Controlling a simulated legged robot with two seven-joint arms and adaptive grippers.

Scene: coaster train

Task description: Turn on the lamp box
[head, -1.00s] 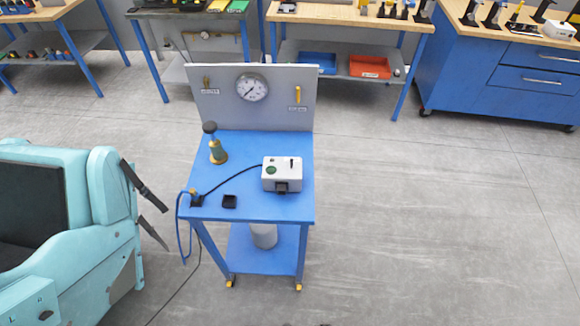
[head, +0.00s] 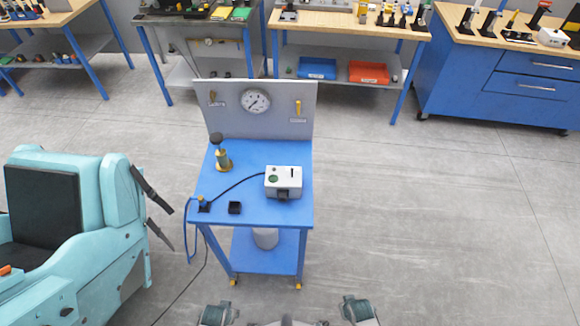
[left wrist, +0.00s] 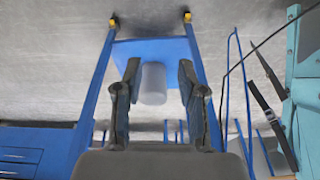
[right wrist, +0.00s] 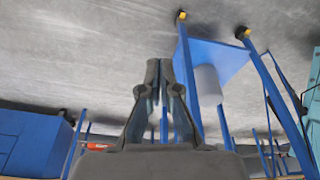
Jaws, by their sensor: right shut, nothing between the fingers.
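The lamp box (head: 283,179) is a small pale grey box on the right part of the blue cart's top (head: 255,212). It has a dark green round spot, a small black lever on top and a dark part on its front. A black cable runs from it to the left. My left gripper (left wrist: 157,72) is open and empty in the left wrist view. My right gripper (right wrist: 158,68) is shut and empty in the right wrist view. Both are apart from the box, which neither wrist view shows. Parts of my arms show at the head view's bottom edge.
A turquoise seat (head: 75,220) stands left. Floor to the right is clear.

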